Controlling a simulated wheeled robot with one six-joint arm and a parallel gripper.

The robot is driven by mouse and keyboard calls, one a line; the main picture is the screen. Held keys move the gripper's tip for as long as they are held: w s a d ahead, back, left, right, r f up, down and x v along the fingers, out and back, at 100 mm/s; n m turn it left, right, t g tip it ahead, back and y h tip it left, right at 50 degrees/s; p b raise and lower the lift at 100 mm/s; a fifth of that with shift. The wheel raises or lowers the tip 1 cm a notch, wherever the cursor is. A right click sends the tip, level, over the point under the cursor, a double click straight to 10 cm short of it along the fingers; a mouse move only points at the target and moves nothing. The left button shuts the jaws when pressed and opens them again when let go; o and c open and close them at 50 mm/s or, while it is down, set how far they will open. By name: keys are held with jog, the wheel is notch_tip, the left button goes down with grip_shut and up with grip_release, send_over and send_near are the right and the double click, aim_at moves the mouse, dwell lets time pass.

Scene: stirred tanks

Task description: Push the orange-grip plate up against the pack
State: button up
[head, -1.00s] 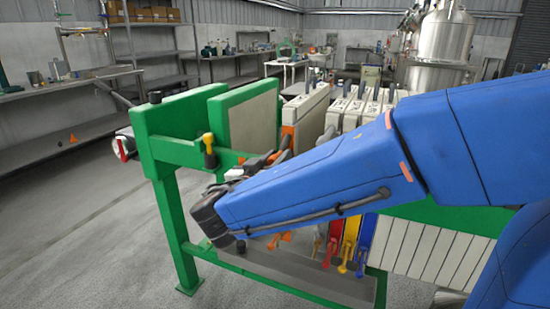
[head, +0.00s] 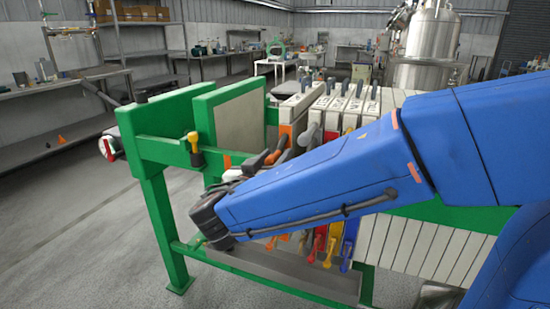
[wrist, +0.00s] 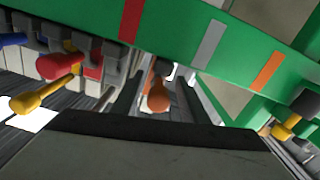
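The orange-grip plate (head: 299,103) hangs in the green frame, left of the pack (head: 350,105) in the head view. It stands close to the pack's first plate; I cannot tell whether they touch. In the wrist view its orange grip (wrist: 158,96) lies between the two dark fingers of my gripper (wrist: 165,88), with space showing beside it. In the head view my gripper (head: 262,163) reaches in at the plate's near side, and the arm hides part of the pack. The fingers look open around the grip, not clamped on it.
Red (wrist: 60,65), yellow (wrist: 40,97) and blue (wrist: 12,39) grips of the pack are left of my fingers in the wrist view. The green rail (wrist: 235,50) crosses above them. A green end plate (head: 230,120) stands left, with a gap before the orange-grip plate.

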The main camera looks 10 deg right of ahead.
jog(key=v, duration=1.7)
jog(key=shift+s, duration=0.2)
jog(key=shift+a, duration=0.1)
